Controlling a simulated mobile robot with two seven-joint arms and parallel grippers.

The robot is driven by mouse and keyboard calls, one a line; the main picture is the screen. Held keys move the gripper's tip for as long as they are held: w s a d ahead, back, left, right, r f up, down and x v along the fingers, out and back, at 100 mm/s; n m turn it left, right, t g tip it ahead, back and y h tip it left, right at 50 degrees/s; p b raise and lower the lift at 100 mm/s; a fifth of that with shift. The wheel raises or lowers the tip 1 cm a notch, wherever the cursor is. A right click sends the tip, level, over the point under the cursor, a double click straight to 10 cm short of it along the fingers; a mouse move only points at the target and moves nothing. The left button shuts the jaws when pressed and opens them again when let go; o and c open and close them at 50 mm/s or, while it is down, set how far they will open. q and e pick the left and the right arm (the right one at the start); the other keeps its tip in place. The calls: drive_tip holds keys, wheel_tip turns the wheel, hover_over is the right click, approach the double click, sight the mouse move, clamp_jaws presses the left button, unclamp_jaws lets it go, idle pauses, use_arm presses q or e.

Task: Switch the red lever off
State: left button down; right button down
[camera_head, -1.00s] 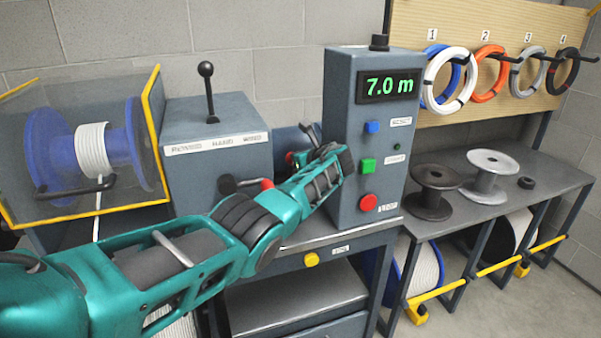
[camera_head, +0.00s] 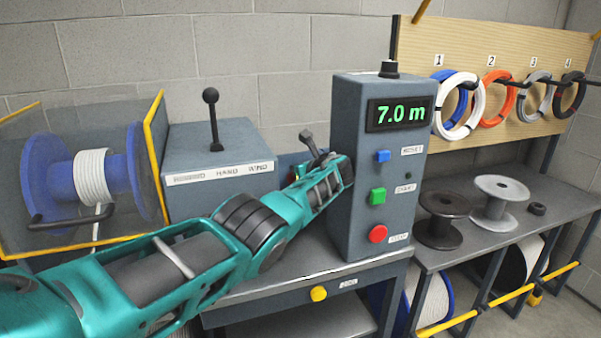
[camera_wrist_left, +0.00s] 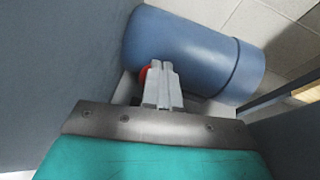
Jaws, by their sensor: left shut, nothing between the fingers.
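My left gripper (camera_wrist_left: 162,66) is shut and empty, in front of a blue-grey cylinder (camera_wrist_left: 190,55). In the head view my left arm reaches into the gap between the hand-wind box (camera_head: 217,155) and the display cabinet (camera_head: 352,150). My right gripper is not in view.
The cabinet reads 7.0 m and has blue, green and red buttons (camera_head: 378,234). A black-knobbed lever (camera_head: 212,115) stands on the hand-wind box. A blue spool (camera_head: 50,175) is at left. Empty spools (camera_head: 440,228) and hung cable coils (camera_head: 458,105) are at right.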

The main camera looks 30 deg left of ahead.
use_arm(q)
drive_tip(key=shift+s+f, duration=0.1)
drive_tip(key=shift+f, duration=0.05)
wheel_tip(320, 180, up, 20)
drive_tip(key=p, duration=0.4)
idle(0.6)
